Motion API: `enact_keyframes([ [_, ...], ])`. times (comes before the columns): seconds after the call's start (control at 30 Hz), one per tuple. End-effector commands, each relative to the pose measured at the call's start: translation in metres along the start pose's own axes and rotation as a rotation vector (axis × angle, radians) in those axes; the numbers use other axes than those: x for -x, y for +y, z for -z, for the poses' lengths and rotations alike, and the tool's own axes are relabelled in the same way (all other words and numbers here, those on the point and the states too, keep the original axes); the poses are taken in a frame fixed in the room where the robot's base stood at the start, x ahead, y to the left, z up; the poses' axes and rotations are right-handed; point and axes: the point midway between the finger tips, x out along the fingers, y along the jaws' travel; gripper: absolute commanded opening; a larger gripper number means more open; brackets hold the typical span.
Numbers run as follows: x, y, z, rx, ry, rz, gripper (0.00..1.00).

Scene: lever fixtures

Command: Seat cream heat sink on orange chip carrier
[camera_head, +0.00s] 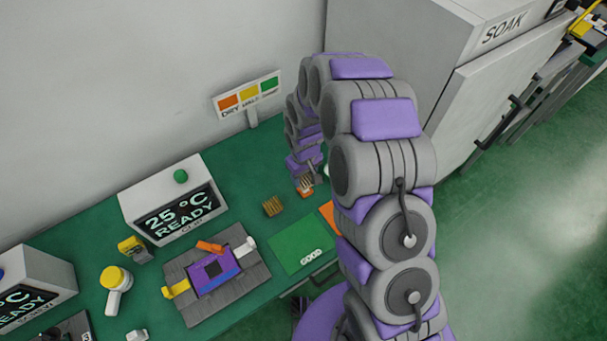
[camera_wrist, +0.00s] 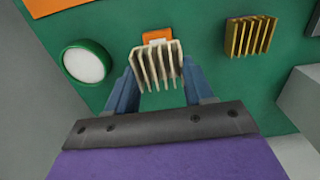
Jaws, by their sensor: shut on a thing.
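The cream heat sink (camera_wrist: 157,66), with several upright fins, is between the two blue fingers of my gripper (camera_wrist: 160,80) in the wrist view. My gripper is shut on it. A small orange piece, which looks like the orange chip carrier (camera_wrist: 156,36), shows just beyond the heat sink, partly covered by it. In the head view my gripper (camera_head: 306,174) is low over the green bench, with the cream heat sink (camera_head: 305,184) under it and the orange carrier (camera_head: 304,193) at its base. I cannot tell whether the two touch.
A gold heat sink (camera_wrist: 250,36) stands to the right in the wrist view. A green-rimmed white round dish (camera_wrist: 86,63) is to the left. In the head view, a fixture (camera_head: 250,282) with a purple board, a 25 °C box (camera_head: 153,190) and a green GOOD mat (camera_head: 295,246) share the bench.

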Motion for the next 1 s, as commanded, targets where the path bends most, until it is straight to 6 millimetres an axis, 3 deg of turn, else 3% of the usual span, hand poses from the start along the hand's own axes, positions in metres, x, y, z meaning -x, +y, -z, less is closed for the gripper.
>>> enact_keyframes([
  [1.0, -0.015, 0.001, 0.0, 0.0, 0.0, 0.0, 0.22],
])
